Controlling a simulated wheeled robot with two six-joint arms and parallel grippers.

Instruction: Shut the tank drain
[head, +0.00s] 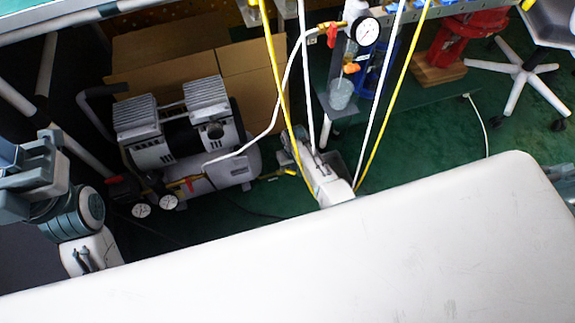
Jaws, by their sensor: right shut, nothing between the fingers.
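The air tank (222,178) is a pale cylinder lying under the grey compressor (180,125) in the head view. A small brass fitting (279,174) sticks out at its right end and looks like the drain. Its handle position is too small to tell. My right gripper (291,150) is just right of this fitting, shut and empty. I cannot tell if it touches the fitting. My left arm (75,215) is at the left edge, away from the tank. Its fingers cannot be made out.
A brass valve with a red handle (190,183) and dial gauges (141,210) sit at the tank's front. White and yellow hoses hang past my right gripper. Cardboard (250,70) stands behind. A red stand (465,45) is at upper right. Green floor (425,135) is open on the right.

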